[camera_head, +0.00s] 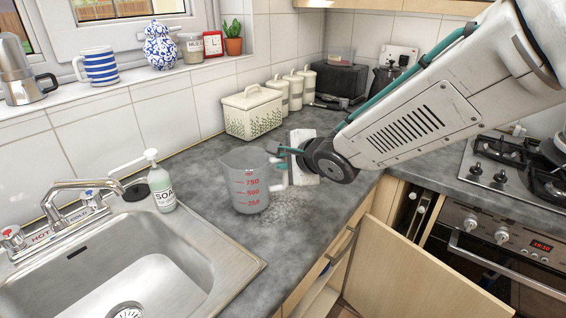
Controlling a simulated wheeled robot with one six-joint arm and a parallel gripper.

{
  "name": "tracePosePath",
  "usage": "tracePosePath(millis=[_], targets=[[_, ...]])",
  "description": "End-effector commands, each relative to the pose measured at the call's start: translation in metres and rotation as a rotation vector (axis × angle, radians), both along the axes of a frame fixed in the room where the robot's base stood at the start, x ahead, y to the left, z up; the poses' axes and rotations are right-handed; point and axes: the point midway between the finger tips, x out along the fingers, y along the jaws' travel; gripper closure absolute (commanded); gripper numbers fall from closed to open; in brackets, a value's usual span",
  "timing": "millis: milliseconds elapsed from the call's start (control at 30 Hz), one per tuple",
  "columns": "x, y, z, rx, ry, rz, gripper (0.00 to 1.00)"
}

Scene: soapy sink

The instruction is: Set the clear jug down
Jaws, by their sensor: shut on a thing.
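The clear jug (246,187) is upright, with red volume marks on its side and a handle on its right. It is at the grey worktop (190,151), to the right of the soap bottle. I cannot tell whether its base touches the worktop or is slightly above it. My gripper (284,160) comes in from the right and is shut on the jug at its handle side. The fingertips are small in view and partly hidden by the gripper body.
A steel sink (245,268) with a tap (75,203) is at left. A soap bottle (160,184) stands between sink and jug. A bread bin (252,113) and canisters (291,90) stand behind. A cupboard door (405,270) is open at front right, near the hob (510,165).

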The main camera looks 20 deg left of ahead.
Motion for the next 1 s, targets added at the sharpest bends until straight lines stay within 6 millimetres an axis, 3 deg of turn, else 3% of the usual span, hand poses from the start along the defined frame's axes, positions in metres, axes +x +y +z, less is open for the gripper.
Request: tracePosePath(millis=[433,467,500,533,867,1000], targets=[[0.000,0.000,-0.010,-0.001,-0.001,0.001,1.00],[0.000,0.000,-0.010,-0.001,-0.001,0.001,0.78],[0.000,0.000,-0.010,-0.001,-0.001,0.001,0.67],[0.000,0.000,-0.010,0.000,-0.001,0.000,0.65],[-0.001,0.000,-0.006,0.001,-0.002,0.000,0.65],[-0.010,-0.011,0.003,0.002,-0.004,0.001,0.65]])
